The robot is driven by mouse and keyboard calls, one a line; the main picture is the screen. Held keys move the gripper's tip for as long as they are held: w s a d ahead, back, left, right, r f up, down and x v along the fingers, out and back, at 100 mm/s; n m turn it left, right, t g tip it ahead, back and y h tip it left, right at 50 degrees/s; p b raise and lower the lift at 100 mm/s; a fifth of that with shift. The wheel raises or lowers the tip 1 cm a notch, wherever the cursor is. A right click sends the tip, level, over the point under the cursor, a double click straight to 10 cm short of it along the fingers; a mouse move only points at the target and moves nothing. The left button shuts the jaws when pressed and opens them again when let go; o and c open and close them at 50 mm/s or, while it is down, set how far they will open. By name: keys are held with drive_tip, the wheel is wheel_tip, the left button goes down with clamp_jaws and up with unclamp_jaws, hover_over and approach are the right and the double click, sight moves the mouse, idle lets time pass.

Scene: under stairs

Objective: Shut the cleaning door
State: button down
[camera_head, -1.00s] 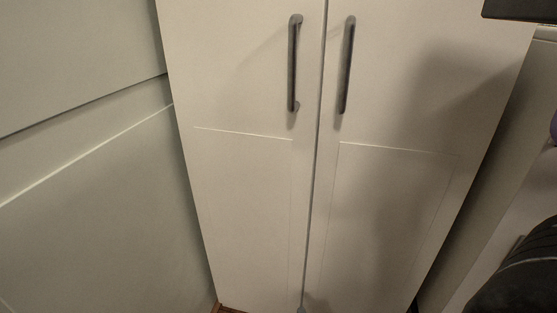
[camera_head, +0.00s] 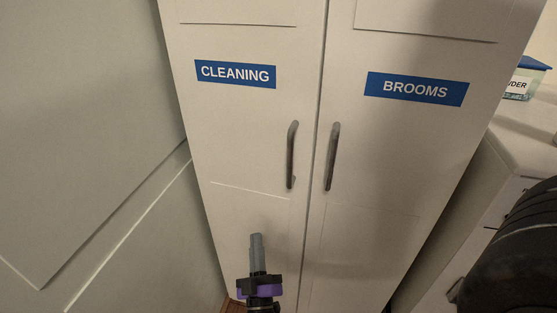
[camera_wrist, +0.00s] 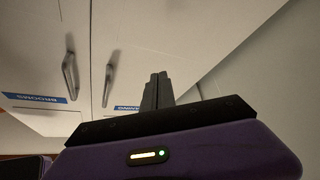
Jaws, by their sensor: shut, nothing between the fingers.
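The cleaning door (camera_head: 245,130) is the left white door of a tall cabinet, with a blue "CLEANING" label (camera_head: 235,74) and a grey bar handle (camera_head: 292,155). It looks flush with the brooms door (camera_head: 400,150) on its right, with a thin dark seam between them. My gripper (camera_head: 256,238) is shut and empty, in front of the lower part of the cleaning door, below and left of its handle. In the wrist view, my gripper (camera_wrist: 158,76) points toward the door with its fingers together. I cannot tell whether the fingertips touch the door.
A grey-white panelled wall (camera_head: 80,120) stands close on the left. On the right is a white counter (camera_head: 525,130) with drawers, bearing a blue-lidded box labelled "...DER" (camera_head: 524,78). My dark arm link fills the lower right.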

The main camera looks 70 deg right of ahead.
wheel_tip(320, 180, up, 14)
drive_tip(key=a+m+g+p, duration=0.3)
drive_tip(key=m+g+p, duration=0.2)
drive_tip(key=m+p, duration=0.3)
drive_tip(key=m+g+y+p, duration=0.2)
drive_tip(key=m+g+p, duration=0.1)
drive_tip(key=m+g, duration=0.15)
approach(284, 176)
drive_tip(key=shift+t, duration=0.25)
drive_tip(key=d, duration=0.4)
drive_tip(key=w+d, duration=0.1)
drive_tip(key=d, duration=0.1)
drive_tip(key=shift+d, duration=0.4)
drive_tip(key=shift+d+r+p, duration=0.25)
drive_tip(key=shift+d+p, duration=0.35)
drive_tip(key=shift+d, duration=0.15)
drive_tip(key=shift+s+d+f, duration=0.1)
drive_tip(key=shift+d+f, duration=0.1)
drive_tip(key=shift+d, duration=0.15)
